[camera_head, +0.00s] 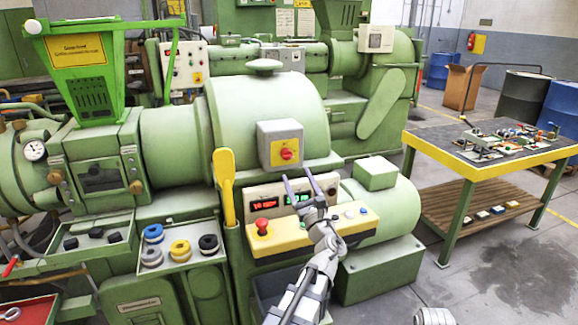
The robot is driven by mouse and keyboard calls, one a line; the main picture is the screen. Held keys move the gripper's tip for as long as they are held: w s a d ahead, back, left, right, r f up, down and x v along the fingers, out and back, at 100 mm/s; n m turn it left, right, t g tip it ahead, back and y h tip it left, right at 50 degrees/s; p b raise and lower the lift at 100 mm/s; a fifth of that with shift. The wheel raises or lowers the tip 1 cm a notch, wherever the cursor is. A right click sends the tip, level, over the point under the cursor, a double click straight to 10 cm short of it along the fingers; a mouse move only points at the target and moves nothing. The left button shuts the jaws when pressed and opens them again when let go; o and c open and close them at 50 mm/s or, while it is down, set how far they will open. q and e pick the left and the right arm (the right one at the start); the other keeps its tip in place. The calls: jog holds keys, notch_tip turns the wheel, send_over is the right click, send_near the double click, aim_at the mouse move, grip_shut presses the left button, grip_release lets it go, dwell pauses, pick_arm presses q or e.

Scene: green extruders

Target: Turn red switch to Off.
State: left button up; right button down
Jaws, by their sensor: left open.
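The red switch (287,154) is a round red knob on a yellow plate. It is on the front of a grey box (280,131) fixed to the green extruder (262,103). Its exact turn position is too small to read. My left gripper (297,174) is open and empty, its two fingers pointing up, just below and slightly right of the switch in the picture. The fingers appear apart from the knob, in front of the panel with red and green displays. My right gripper does not show.
A yellow control panel (325,224) with a red mushroom button (262,226) lies under my left gripper. A yellow lever (225,186) stands to the left. A green motor housing (378,200) is at right, and a yellow-edged workbench (480,172) stands farther right.

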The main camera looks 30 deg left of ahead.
aim_at(288, 158)
pick_arm(q)
jog(key=p+x, duration=0.2)
jog(key=x, duration=0.5)
jog(key=shift+d+r+p, duration=0.1)
jog(key=shift+p, duration=0.3)
jog(key=shift+w+a+r, duration=0.1)
jog(key=shift+w+a, duration=0.15)
jog(key=shift+a, duration=0.15)
grip_shut()
